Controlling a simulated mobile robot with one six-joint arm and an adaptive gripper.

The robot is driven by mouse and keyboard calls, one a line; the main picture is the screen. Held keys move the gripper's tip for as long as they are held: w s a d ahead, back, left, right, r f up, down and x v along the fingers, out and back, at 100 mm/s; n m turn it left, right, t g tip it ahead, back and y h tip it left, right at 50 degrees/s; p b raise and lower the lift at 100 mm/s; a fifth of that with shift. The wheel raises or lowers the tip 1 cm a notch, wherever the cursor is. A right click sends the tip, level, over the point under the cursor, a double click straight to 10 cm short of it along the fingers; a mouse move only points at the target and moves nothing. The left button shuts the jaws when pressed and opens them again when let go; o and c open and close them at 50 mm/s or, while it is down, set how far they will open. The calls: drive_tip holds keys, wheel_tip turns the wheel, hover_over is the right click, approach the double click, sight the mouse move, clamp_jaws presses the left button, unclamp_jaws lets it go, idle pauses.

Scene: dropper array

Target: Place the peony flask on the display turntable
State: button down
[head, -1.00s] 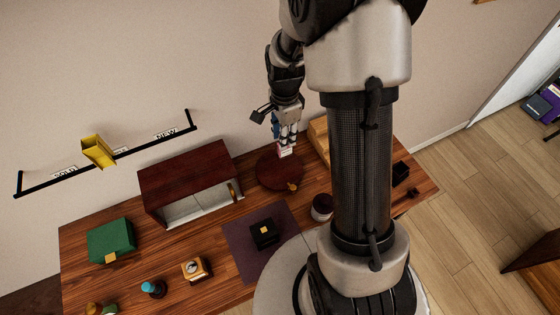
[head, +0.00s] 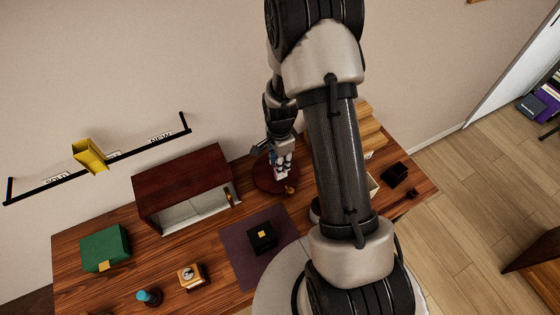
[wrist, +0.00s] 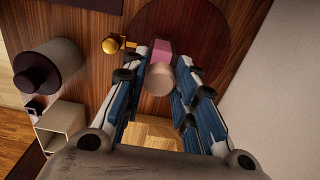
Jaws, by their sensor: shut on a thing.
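The peony flask, pink with a pale round top (wrist: 159,78), is between the fingers of my gripper (wrist: 160,85) in the wrist view. My gripper is shut on it. The dark red round display turntable (wrist: 205,25) lies beyond the flask, and a gold knob (wrist: 112,45) is at its edge. In the head view my gripper (head: 281,172) is low over the turntable (head: 262,182), and the flask is mostly hidden by the fingers. I cannot tell whether the flask's base touches the disc.
A dark red open-fronted cabinet (head: 180,178) stands left of the turntable. A dark mat (head: 235,260) with a black box (head: 262,235) lies in front. A dark lidded jar (wrist: 55,68) and a pale open box (wrist: 60,125) show in the wrist view. A wall stands behind.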

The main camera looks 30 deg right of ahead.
drive_tip(key=shift+f, duration=0.2)
drive_tip(key=c, duration=1.3)
unclamp_jaws()
drive_tip(key=shift+r, duration=0.1)
drive_tip(key=s+a+r+n+t+p, duration=0.1)
drive_tip(key=a+r+n, duration=0.1)
drive_tip(key=r, duration=0.9)
drive_tip(key=s+a+r+n+p, duration=0.1)
drive_tip(key=s+r+n, duration=0.1)
drive_tip(key=r, duration=0.9)
drive_tip(key=s+a+r+n+t, duration=0.1)
drive_tip(key=s+a+r+n, duration=0.2)
drive_tip(key=s+r+n, duration=0.3)
drive_tip(key=s+a+r+n+t, duration=0.2)
drive_tip(key=s+r+n, duration=0.5)
drive_tip(key=s, duration=0.4)
drive_tip(key=shift+a+n+t, duration=0.3)
drive_tip(key=shift+a+n, duration=0.2)
drive_tip(key=shift+a, duration=0.25)
